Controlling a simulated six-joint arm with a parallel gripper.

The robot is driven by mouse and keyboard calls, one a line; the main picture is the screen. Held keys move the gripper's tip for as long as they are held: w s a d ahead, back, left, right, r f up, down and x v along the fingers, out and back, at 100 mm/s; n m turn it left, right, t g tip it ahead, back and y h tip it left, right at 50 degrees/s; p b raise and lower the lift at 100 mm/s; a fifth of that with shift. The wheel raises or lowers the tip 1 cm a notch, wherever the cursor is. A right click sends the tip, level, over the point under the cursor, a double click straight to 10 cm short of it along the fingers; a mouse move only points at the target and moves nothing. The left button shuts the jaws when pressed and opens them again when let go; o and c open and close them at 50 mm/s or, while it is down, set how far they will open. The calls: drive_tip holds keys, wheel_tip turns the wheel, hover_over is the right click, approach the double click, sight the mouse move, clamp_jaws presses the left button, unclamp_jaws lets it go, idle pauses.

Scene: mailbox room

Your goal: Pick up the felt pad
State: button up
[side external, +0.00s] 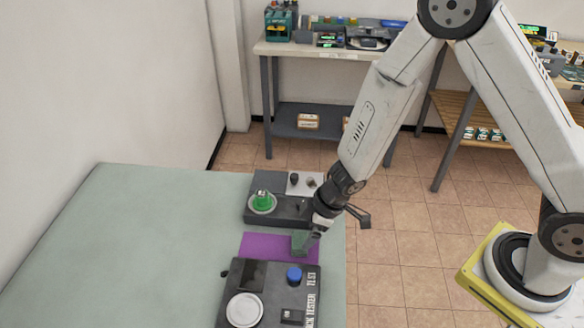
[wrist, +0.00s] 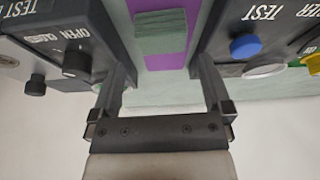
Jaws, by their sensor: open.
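A small grey-green block with a textured top, which looks like the felt pad (side external: 299,244), lies on a flat purple mat (side external: 262,246) near the table's right edge. In the wrist view the felt pad (wrist: 161,32) is at the top centre, on the purple mat (wrist: 180,50). My gripper (side external: 315,234) is just above and beside the pad in the side view, partly overlapping it there. In the wrist view my gripper (wrist: 164,78) is open with nothing between its fingers. The pad lies beyond the fingertips, roughly centred between them. I cannot tell the exact height gap.
A dark tester box (side external: 262,296) with a blue knob stands in front of the mat. Another dark box (side external: 285,210) with a green item on it stands behind. Both flank the mat closely. The green table (side external: 130,250) is clear on the left.

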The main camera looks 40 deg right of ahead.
sight(300, 240)
drive_tip(key=shift+x, duration=2.6)
drive_tip(key=shift+s, duration=0.1)
drive_tip(key=c, duration=1)
drive_tip(key=shift+r, duration=0.15)
drive_tip(key=shift+c, duration=0.2)
drive_tip(key=shift+r, duration=4.75)
drive_tip(key=shift+r, duration=0.1)
